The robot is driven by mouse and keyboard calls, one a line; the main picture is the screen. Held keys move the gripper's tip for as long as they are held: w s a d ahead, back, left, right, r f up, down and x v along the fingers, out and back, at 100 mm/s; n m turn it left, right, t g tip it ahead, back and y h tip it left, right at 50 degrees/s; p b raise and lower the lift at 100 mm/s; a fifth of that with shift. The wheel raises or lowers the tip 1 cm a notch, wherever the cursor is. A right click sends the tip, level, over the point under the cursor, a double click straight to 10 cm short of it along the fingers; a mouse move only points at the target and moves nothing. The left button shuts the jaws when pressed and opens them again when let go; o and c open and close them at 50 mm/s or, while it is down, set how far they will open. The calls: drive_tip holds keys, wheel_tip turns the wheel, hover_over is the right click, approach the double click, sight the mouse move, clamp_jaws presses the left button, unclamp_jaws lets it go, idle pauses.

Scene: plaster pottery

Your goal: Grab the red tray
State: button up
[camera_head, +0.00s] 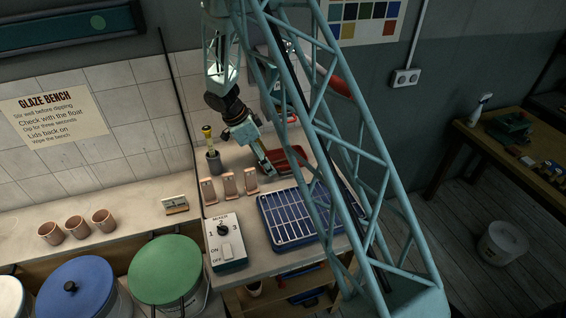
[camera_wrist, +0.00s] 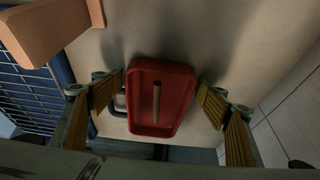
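The red tray (camera_wrist: 143,103) is in the middle of the wrist view, with a short grey rod (camera_wrist: 157,98) lying in it. My gripper (camera_wrist: 161,88) is open, with one yellow-padded finger to the left of the tray and the other to its right. The gaps beside the tray look small; I cannot tell whether either finger touches it. In the head view my gripper (camera_head: 266,168) points down at the left end of the red tray (camera_head: 291,157) on the bench. Part of the tray is hidden behind my arm's gripper and lattice column.
In the head view, several pinkish clay pieces (camera_head: 229,183) stand left of my gripper, with a grey holder (camera_head: 214,161) behind them. A blue gridded rack (camera_head: 288,216) and a switch box (camera_head: 226,241) are in front. The wall is close behind the tray.

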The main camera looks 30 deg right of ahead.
drive_tip(key=c, duration=0.7)
drive_tip(key=shift+o, duration=0.2)
drive_tip(key=shift+r, duration=0.1)
drive_tip(key=shift+s+r, duration=0.2)
drive_tip(key=shift+r, duration=3.1)
drive_tip(key=s+a+b, duration=0.1)
drive_tip(key=s, duration=0.5)
drive_tip(key=s+a+b, duration=0.1)
drive_tip(key=s, duration=0.6)
drive_tip(key=s+a+b, duration=0.1)
drive_tip(key=s, duration=0.5)
drive_tip(key=shift+s+r+b, duration=0.1)
drive_tip(key=shift+s+b, duration=0.1)
drive_tip(key=shift+b, duration=0.2)
